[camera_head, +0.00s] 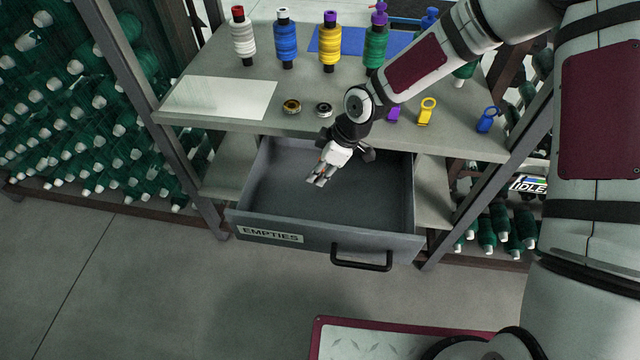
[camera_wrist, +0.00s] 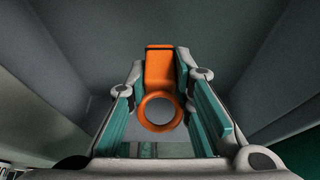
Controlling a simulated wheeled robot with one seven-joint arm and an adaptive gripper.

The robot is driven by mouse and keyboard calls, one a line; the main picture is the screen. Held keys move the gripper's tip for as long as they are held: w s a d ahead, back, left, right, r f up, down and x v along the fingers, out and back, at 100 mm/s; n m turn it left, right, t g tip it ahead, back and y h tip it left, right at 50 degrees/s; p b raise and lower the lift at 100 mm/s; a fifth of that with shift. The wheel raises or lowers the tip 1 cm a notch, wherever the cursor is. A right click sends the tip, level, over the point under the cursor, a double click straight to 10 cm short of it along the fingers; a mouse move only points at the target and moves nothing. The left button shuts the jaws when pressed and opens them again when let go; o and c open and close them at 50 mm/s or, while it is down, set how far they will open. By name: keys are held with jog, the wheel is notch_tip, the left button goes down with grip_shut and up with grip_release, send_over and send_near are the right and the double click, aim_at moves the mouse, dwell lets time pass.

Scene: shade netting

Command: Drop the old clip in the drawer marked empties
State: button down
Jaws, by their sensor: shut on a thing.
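The drawer marked EMPTIES (camera_head: 335,240) is pulled out below the worktop, and its grey floor looks bare where I can see it. My gripper (camera_head: 319,179) points down over the open drawer, inside its outline as the head camera sees it. In the wrist view, my gripper (camera_wrist: 163,95) is shut on an orange clip (camera_wrist: 160,68) with a round ring end, held between the teal finger pads. The drawer's grey interior (camera_wrist: 225,40) shows behind it. The clip cannot be made out in the head view.
The worktop (camera_head: 210,126) above bears several thread spools, a white sheet (camera_head: 222,97) and two small round parts. A purple clip (camera_head: 393,115), a yellow clip (camera_head: 427,111) and a blue clip (camera_head: 488,119) lie along its right front. Green spools fill the racks alongside.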

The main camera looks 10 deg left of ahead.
aim_at(320, 191)
jog(key=shift+f, duration=2.25)
jog(key=shift+f, duration=0.1)
jog(key=shift+f+b, duration=0.15)
jog(key=shift+b, duration=0.2)
jog(key=c, duration=1.4)
grip_release()
jog(key=p+v, duration=0.2)
jog(key=v, duration=1)
jog(key=shift+r, duration=0.25)
jog(key=shift+d, duration=0.1)
